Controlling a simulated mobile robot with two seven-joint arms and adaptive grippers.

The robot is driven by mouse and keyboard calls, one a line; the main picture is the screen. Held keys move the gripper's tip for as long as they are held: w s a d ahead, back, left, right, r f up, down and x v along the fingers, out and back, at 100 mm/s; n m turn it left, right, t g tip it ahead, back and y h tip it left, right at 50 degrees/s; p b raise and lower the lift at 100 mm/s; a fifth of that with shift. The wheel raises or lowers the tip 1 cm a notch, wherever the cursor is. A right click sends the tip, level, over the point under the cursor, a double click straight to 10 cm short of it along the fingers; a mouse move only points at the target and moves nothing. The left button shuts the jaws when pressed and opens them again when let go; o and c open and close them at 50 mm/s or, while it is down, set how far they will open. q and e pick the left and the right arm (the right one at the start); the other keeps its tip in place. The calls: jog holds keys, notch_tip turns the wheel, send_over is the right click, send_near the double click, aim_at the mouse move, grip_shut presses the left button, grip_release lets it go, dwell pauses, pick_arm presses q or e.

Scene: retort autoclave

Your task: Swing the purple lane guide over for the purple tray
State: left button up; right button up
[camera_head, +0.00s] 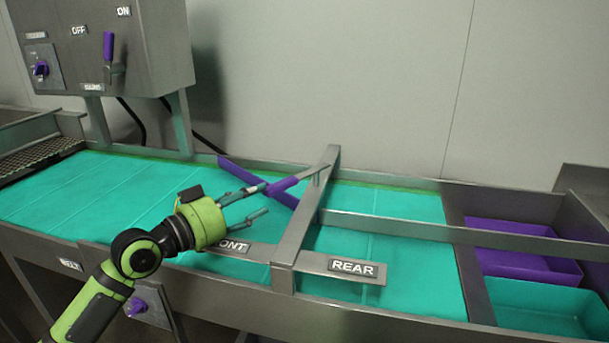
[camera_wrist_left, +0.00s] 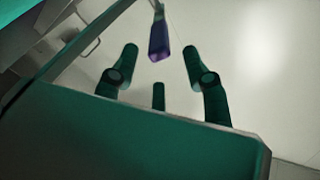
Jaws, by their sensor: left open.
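The purple lane guide (camera_head: 233,167) is a slim bar lying at a slant over the teal belt, from the back rail toward the grey crossbar. A purple grip (camera_head: 287,183) on a metal lever reaches left from the crossbar and crosses it in the picture. My left gripper (camera_head: 266,199) is open beside this grip, one finger overlapping its left end; contact cannot be told. In the left wrist view a purple grip end (camera_wrist_left: 159,42) shows between and beyond the open fingers. The purple tray (camera_head: 525,265) sits in the far bay at the right end. My right gripper is out of view.
A grey crossbar (camera_head: 303,215) spans the belt (camera_head: 110,195), with a REAR plate (camera_head: 352,268) at its front. A metal divider (camera_head: 420,228) runs right toward the bays. A teal tray (camera_head: 545,312) sits in the near bay. A control box (camera_head: 130,50) stands at back left.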

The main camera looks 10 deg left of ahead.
aim_at(276, 185)
pick_arm(q)
jog(key=shift+x, duration=0.9)
jog(key=shift+w+d+r+p, duration=0.2)
jog(key=shift+w+d+p, duration=0.1)
jog(key=shift+w+p, duration=0.3)
jog(key=shift+w+d+r+p, duration=0.2)
jog(key=shift+w+d+p, duration=0.1)
jog(key=shift+w+p, duration=0.25)
jog(key=shift+p+x, duration=0.35)
jog(key=shift+x, duration=0.7)
jog(key=shift+w+d+f, duration=0.25)
jog(key=shift+f, duration=0.05)
grip_shut()
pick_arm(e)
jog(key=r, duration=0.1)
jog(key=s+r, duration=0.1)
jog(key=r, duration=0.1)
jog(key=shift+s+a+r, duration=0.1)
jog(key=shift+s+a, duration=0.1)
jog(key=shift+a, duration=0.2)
